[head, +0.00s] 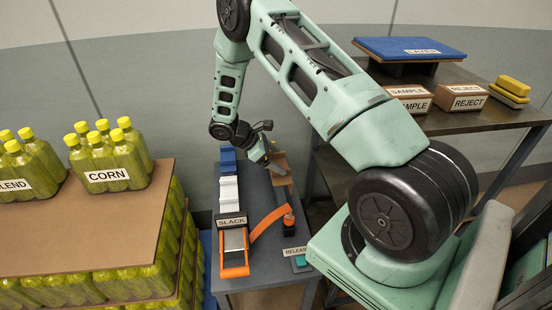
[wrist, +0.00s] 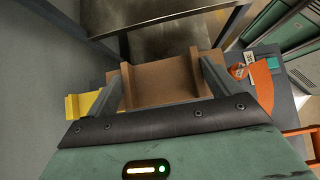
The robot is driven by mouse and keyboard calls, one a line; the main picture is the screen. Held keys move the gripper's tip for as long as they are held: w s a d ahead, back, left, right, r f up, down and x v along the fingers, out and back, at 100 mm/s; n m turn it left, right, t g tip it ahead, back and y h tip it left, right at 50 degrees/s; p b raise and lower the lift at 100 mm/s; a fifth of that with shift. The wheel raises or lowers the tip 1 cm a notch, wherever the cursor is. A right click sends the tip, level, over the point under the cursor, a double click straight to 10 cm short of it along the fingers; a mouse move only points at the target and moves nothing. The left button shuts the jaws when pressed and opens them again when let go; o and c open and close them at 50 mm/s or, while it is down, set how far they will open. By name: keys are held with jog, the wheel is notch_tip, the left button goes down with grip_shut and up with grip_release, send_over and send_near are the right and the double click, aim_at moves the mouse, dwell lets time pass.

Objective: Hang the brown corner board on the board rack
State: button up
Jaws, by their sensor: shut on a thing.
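The brown corner board (wrist: 160,84) is between the two fingers of my gripper (wrist: 163,78) in the wrist view, with an upright lip at each side. My gripper is shut on it. In the head view the brown board (head: 281,163) shows partly beside my gripper (head: 270,165), over the far end of the grey bench. A yellow angled piece (wrist: 80,105) sits left of the gripper in the wrist view. I cannot tell for sure which part is the board rack.
The grey bench (head: 262,205) carries blue and white pieces (head: 228,188), a SLACK tensioner (head: 234,242), an orange strap (head: 265,225) and a RELEASE button (head: 300,261). Bottle pallets (head: 75,230) stand left. A dark shelf table (head: 450,122) with labelled boxes stands right.

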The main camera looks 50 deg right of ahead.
jog(key=shift+a, duration=0.1)
notch_tip(320, 180, down, 9)
jog(key=b, duration=0.5)
dwell(0.4)
jog(key=shift+f+b, duration=0.5)
jog(key=shift+f, duration=0.05)
dwell(0.5)
jog(key=o, duration=0.7)
jog(key=shift+o, duration=0.2)
jog(key=shift+w+a+r, duration=0.1)
jog(key=b+v, duration=0.1)
jog(key=v, duration=1.6)
jog(key=shift+a+r, duration=0.15)
